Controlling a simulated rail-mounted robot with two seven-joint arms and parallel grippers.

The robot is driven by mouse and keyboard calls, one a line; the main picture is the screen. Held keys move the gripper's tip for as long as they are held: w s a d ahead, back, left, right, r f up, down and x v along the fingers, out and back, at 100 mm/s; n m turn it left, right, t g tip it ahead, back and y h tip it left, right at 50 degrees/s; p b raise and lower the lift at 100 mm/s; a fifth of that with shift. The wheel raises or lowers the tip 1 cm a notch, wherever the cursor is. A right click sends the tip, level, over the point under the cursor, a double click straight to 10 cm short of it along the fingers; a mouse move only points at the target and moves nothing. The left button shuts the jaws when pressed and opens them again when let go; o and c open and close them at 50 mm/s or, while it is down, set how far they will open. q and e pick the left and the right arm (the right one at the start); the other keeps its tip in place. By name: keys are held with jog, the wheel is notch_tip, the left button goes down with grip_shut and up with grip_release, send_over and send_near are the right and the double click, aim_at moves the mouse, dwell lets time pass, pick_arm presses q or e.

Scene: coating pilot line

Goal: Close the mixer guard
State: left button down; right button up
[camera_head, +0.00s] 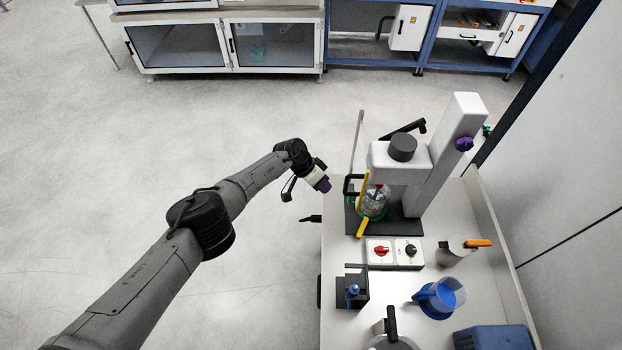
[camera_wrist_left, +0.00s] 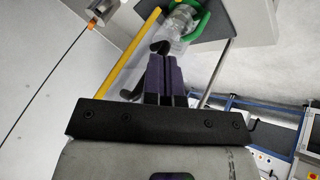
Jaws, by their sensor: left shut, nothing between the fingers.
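The mixer (camera_head: 448,150) stands on the bench at right, a white column and head with a dark grey cap. Its guard (camera_head: 363,190) is a clear panel with yellow edging and a black handle (camera_head: 351,184), in front of a glass vessel (camera_head: 374,202) with a green ring. I cannot tell how far the guard is swung. My left gripper (camera_head: 325,185) is shut and empty, just left of the handle. In the left wrist view the purple fingers (camera_wrist_left: 165,78) lie close to the guard's yellow edge (camera_wrist_left: 128,52) and black handle; contact is unclear. My right gripper is not visible.
A control box (camera_head: 394,253) with red and black knobs sits before the mixer. A blue jug (camera_head: 440,297), a steel cup (camera_head: 456,252) and a blue bin (camera_head: 494,338) stand nearer. A wall borders the bench at right. Open floor lies left.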

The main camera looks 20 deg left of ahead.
pick_arm(q)
jog(key=s+a+r+p, duration=0.1)
jog(key=s+a+r, duration=0.1)
jog(key=s+r, duration=0.3)
jog(key=shift+a+r, duration=0.2)
jog(key=shift+r, duration=0.75)
